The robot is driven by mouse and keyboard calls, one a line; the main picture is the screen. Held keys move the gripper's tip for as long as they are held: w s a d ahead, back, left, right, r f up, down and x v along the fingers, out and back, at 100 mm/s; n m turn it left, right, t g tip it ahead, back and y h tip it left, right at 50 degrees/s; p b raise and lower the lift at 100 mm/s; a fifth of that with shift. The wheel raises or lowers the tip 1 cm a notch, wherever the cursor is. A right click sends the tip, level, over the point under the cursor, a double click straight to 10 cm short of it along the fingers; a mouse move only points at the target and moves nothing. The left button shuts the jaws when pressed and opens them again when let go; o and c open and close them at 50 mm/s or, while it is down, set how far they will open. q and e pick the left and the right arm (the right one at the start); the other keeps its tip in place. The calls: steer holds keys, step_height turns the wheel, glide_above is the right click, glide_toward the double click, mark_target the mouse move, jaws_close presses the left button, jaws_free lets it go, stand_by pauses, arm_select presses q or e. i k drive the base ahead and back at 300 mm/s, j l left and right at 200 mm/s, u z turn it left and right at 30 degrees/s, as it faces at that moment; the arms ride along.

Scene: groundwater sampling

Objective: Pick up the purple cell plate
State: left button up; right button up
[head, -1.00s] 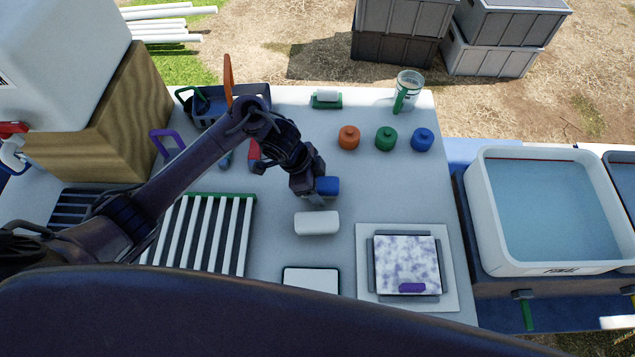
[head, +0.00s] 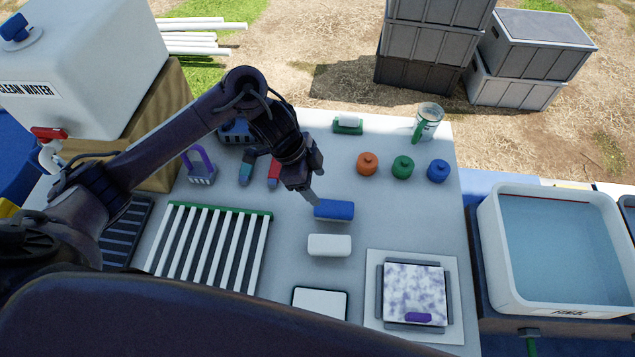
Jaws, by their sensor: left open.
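A square plate (head: 412,287) with a mottled white and purple face and a purple tab (head: 418,317) on its near edge sits in a dark frame on a white base (head: 372,300), at the table's near right. My left gripper (head: 311,197) is open and empty, pointing down just above and left of a blue block (head: 334,210). It is well to the upper left of the mottled plate. My right gripper is not in view.
A white block (head: 329,245) and a white pad (head: 320,303) lie left of the plate. Orange (head: 367,163), green (head: 402,167) and blue (head: 438,171) jars stand behind it. A slatted rack (head: 210,245) is at left. A water tub (head: 555,250) is at right.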

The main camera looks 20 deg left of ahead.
mark_target(414, 295)
steer(key=k, duration=1.5)
